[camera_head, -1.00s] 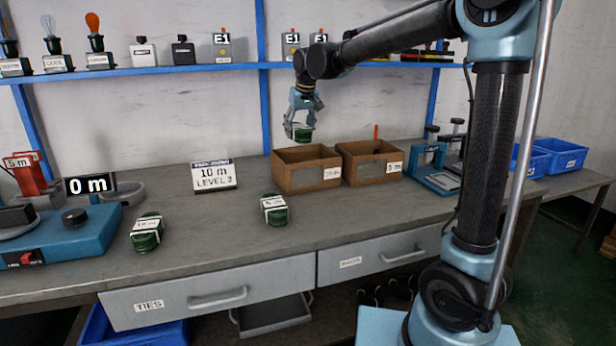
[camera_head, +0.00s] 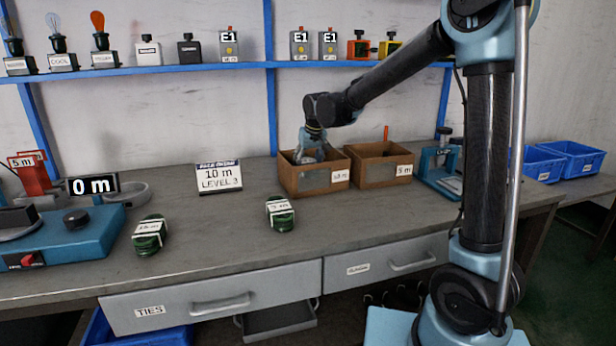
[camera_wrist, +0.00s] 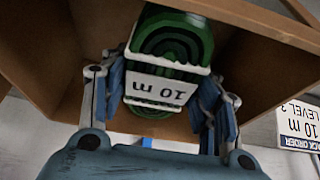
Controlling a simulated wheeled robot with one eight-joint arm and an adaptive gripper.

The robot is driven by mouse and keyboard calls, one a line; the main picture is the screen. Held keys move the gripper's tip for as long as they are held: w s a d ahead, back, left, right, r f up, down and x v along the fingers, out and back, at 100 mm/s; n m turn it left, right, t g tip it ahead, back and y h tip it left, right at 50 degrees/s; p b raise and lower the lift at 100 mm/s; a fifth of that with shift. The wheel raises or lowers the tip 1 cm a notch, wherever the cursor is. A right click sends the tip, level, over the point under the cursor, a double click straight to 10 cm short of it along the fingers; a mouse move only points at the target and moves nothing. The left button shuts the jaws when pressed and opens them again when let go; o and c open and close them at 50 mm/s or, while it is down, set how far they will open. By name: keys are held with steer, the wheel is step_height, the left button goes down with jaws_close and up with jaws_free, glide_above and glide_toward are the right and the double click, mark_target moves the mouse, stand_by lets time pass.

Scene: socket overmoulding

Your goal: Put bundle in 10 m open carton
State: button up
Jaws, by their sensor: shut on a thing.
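My gripper (camera_head: 311,158) reaches down into the left open carton (camera_head: 312,182), whose label is small and seems to read 10 m. In the wrist view my gripper (camera_wrist: 165,100) is shut on a green coiled bundle (camera_wrist: 170,55) with a white band reading "10 m". The bundle is inside the carton's brown walls (camera_wrist: 270,18). In the head view the bundle is hidden by the carton wall and the fingers. Whether it touches the carton floor I cannot tell.
A second open carton (camera_head: 382,170), labelled 5 m, stands directly to the right. Two green bundles, one left (camera_head: 149,236) and one nearer the middle (camera_head: 280,213), lie on the bench. A pack order sign (camera_head: 219,177) reads 10 m, level 3. A blue shelf (camera_head: 200,68) runs above.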

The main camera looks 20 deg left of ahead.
steer(key=shift+s+f, duration=0.1)
steer(key=shift+f, duration=2.2)
steer(key=o, duration=1.2)
